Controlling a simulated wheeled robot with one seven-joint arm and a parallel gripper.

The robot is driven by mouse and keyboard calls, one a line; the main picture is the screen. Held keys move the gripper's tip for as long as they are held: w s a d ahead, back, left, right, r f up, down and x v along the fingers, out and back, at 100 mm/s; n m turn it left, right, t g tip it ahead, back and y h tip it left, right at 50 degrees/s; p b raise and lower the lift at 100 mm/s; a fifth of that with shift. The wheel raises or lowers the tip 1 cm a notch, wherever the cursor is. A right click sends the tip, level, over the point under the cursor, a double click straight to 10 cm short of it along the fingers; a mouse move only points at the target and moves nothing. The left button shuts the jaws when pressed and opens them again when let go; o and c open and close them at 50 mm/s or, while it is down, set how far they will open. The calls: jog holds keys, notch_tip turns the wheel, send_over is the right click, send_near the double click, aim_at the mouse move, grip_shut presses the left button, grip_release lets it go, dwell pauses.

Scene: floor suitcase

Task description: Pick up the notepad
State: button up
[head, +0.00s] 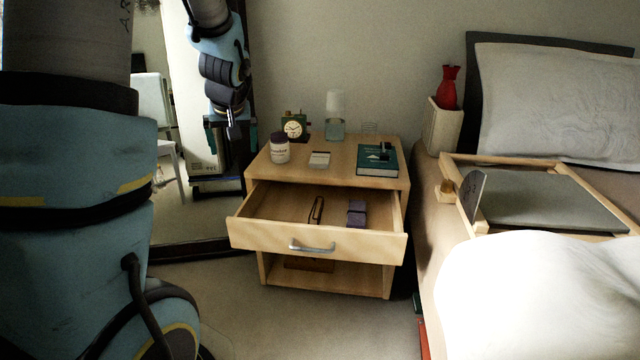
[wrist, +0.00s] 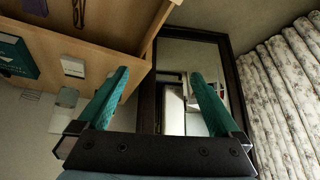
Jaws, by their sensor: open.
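A small white pad with a grey band, which looks like the notepad (head: 319,159), lies flat on the nightstand top between the jar and the green book. In the wrist view a small white block that seems to be the notepad (wrist: 73,66) shows left of the fingers. My gripper (head: 230,128) hangs left of the nightstand, in front of the mirror, apart from the notepad. In the wrist view my gripper (wrist: 160,78) has its two teal fingers spread wide with nothing between them.
The nightstand (head: 340,150) also bears a white jar (head: 280,150), a clock (head: 294,129), a glass lamp or bottle (head: 335,118) and a green book (head: 377,160). Its drawer (head: 318,240) is pulled open, with glasses and a purple item inside. The bed stands right; a mirror stands left.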

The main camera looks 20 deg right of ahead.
jog(key=w+d+f+t+h+b, duration=0.1)
jog(key=w+d+f+t+b, duration=0.2)
jog(key=w+d+f+b, duration=0.8)
jog(key=m+t+h+b, duration=0.2)
jog(key=t+b, duration=0.1)
jog(key=b, duration=0.9)
send_near(320, 158)
jog(key=shift+v, duration=1.05)
jog(key=shift+w+d, duration=0.1)
jog(key=shift+w, duration=0.1)
jog(key=x, duration=1)
jog(key=shift+f, duration=0.15)
jog(key=c, duration=1.2)
